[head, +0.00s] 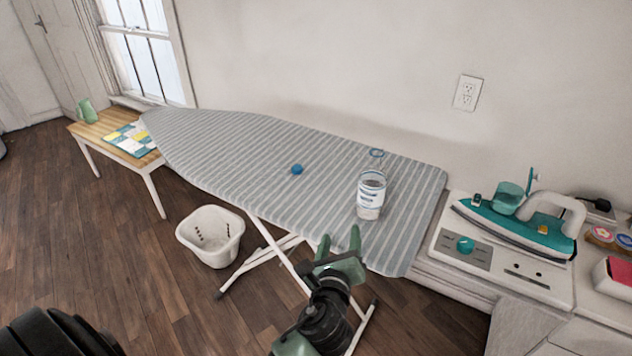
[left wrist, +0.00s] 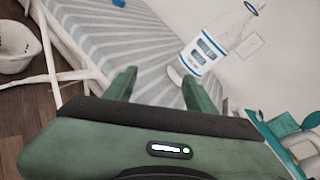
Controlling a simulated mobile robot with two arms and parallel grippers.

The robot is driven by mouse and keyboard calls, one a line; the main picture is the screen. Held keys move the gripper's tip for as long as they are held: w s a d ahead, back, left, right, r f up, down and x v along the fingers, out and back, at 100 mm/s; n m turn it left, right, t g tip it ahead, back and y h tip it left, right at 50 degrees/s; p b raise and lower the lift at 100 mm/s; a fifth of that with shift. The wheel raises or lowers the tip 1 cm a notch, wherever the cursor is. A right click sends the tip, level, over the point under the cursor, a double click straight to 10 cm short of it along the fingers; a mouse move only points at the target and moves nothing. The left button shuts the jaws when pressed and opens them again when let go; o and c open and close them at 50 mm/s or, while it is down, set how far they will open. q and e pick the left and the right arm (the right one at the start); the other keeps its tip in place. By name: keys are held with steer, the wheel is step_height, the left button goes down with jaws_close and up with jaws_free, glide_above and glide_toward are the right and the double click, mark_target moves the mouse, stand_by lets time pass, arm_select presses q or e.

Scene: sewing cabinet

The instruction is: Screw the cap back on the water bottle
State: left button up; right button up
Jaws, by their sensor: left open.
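The water bottle (head: 370,196) is clear with a white and blue label and stands upright on the striped ironing board (head: 225,150). Its neck has a blue ring at the top and no cap on it. The blue cap (head: 297,169) lies on the board to the left of the bottle. My left gripper (head: 339,243) is open and empty at the board's near edge, in front of the bottle and apart from it. In the left wrist view the bottle (left wrist: 210,50) is beyond the right finger, and the cap (left wrist: 118,3) is at the top edge. My right gripper is not in view.
A teal iron (head: 520,225) rests on a white station on the cabinet at right. A white basket (head: 210,237) stands on the floor at left. A wooden side table (head: 95,128) holds a green jug and folded patchwork. The board's left half is clear.

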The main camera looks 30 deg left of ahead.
arm_select(q)
steer(key=s+f+n+g+h, duration=0.2)
steer(key=s+f+n+g, duration=0.3)
steer(key=s+f+n, duration=0.45)
steer(key=s+f+n+g+h, duration=0.2)
steer(key=s+f+n+g, duration=0.4)
steer(key=s+n, duration=0.65)
steer(key=s+f+n+g+h, duration=0.1)
steer(key=s+f, duration=0.1)
steer(key=f, duration=0.7)
steer(key=s+f+n, duration=0.1)
steer(key=s+f, duration=0.2)
steer(key=f, duration=0.5)
steer(key=s+a+f+g, duration=0.1)
steer(key=s+a+f, duration=0.1)
steer(key=s+f, duration=1.6)
step_height(320, 180, down, 3)
steer(key=shift+a+f+g, duration=0.2)
steer(key=shift+a+g, duration=0.1)
steer(key=shift+g, duration=0.1)
steer(key=shift+s, duration=0.1)
steer(key=shift+c, duration=0.3)
